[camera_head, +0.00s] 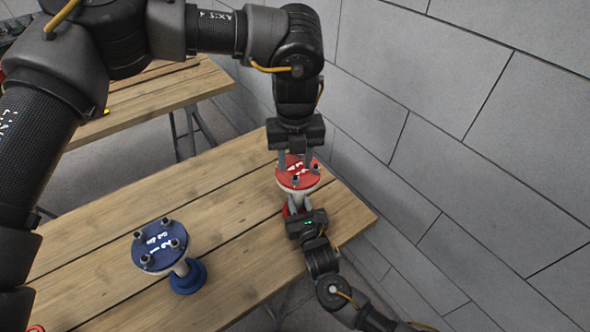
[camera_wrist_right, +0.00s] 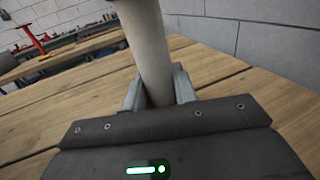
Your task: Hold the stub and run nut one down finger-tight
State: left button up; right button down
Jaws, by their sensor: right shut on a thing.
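The red-topped stub (camera_head: 298,180) stands near the far right end of the wooden table, its round red flange facing up with white marks and small dark nuts or studs. My right gripper (camera_head: 298,205) comes in from below and is shut on the stub's pale pipe (camera_wrist_right: 148,45) under the flange; the right wrist view shows a grey finger on each side of it. My left gripper (camera_head: 296,160) points down just above the far side of the flange, its two fingers apart. I cannot tell if a nut is between them.
A blue stub (camera_head: 160,247) with several dark nuts or studs on its flange stands at the table's (camera_head: 225,215) left front. A grey block wall (camera_head: 440,120) runs close along the right. A second wooden table (camera_head: 165,90) is behind. Bare wood lies between the stubs.

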aim_at(295, 177)
pick_arm(q)
jog(key=shift+f, duration=1.9)
jog(key=shift+c, duration=0.5)
grip_shut()
